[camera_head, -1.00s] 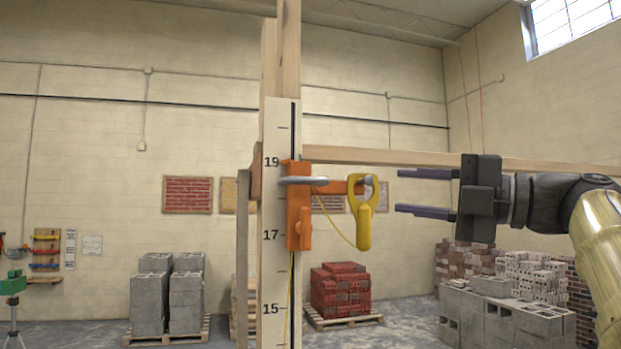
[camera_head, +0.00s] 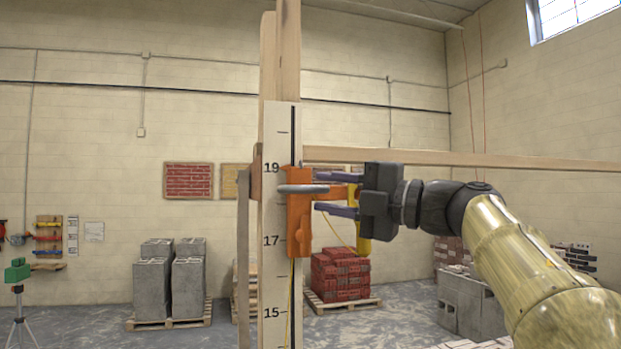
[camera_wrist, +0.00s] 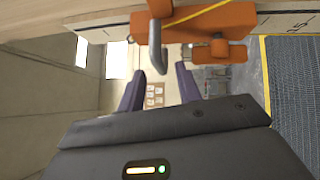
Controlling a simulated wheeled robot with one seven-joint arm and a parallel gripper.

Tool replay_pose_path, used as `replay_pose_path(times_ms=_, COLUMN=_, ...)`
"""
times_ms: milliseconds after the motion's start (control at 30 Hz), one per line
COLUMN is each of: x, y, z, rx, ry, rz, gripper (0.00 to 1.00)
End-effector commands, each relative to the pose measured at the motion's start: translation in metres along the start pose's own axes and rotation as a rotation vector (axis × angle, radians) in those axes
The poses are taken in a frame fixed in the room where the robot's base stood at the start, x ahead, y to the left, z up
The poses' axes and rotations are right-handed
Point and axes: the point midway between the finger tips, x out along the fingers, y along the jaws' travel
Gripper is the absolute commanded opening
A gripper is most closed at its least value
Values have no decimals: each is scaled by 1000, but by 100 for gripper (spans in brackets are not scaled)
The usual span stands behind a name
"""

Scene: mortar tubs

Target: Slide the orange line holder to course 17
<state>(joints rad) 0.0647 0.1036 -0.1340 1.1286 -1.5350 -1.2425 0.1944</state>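The orange line holder (camera_head: 299,230) sits on the white numbered pole (camera_head: 276,130), its body reaching from about the 19 mark to a little below 17. A grey rounded bar (camera_head: 303,189) crosses its upper part, and this bar also shows in the wrist view (camera_wrist: 157,45). An orange arm juts right from the holder, partly hidden by my gripper. My gripper (camera_head: 318,191) is open just right of the holder, one purple finger higher and one lower. I cannot tell whether the fingers touch it.
A wooden rail (camera_head: 450,158) runs right from the pole, just above my gripper. A thin yellow line (camera_head: 334,229) hangs from the holder. Pallets of grey blocks (camera_head: 188,285) and red bricks (camera_head: 340,277) stand on the floor behind.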

Motion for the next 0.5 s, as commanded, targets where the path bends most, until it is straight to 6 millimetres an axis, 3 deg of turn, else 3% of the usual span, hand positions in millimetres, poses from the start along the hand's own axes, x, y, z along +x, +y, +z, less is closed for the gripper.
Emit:
replay_pose_path(times_ms=200, x=34, y=2, z=0, rx=2, ry=3, rz=0, gripper=34)
replay_pose_path(times_ms=500, x=44, y=0, z=0, rx=0, ry=0, rz=0, gripper=34)
